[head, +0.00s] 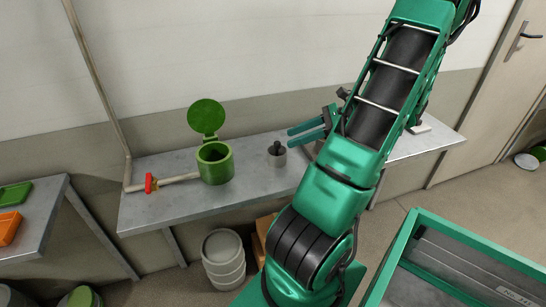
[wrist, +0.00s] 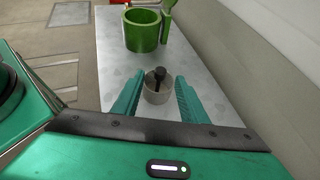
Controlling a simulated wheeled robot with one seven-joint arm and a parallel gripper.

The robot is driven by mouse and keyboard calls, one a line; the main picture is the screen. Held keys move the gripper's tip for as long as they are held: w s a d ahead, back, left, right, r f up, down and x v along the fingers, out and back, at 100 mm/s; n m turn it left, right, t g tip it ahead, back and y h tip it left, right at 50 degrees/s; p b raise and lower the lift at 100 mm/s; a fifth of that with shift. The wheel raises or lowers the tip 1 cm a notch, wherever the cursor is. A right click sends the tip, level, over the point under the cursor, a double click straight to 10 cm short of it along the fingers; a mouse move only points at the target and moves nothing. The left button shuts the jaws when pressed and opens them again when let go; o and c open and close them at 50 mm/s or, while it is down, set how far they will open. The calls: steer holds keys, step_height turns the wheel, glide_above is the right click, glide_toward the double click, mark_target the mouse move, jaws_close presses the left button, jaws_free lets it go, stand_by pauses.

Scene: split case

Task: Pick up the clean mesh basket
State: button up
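A small grey round container with a black knobbed handle (head: 276,158) stands upright on the metal bench; I take it for the mesh basket, though mesh and cleanness cannot be made out. My gripper (head: 291,137) is open and empty, to the upper right of it in the head view. In the wrist view the same basket (wrist: 156,96) shows between and beyond my two green fingers (wrist: 158,80). A gap shows on each side, and I see no contact.
A green pot (head: 215,166) with its round lid raised stands on the bench (head: 180,208) to the left. A wall runs behind the bench. A green-framed case (head: 450,262) is at lower right.

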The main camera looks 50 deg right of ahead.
mark_target(279, 142)
steer(key=shift+x, duration=2.7)
steer(key=shift+w+d, duration=0.1)
steer(key=shift+d, duration=0.05)
steer(key=shift+c, duration=0.6)
jaws_close()
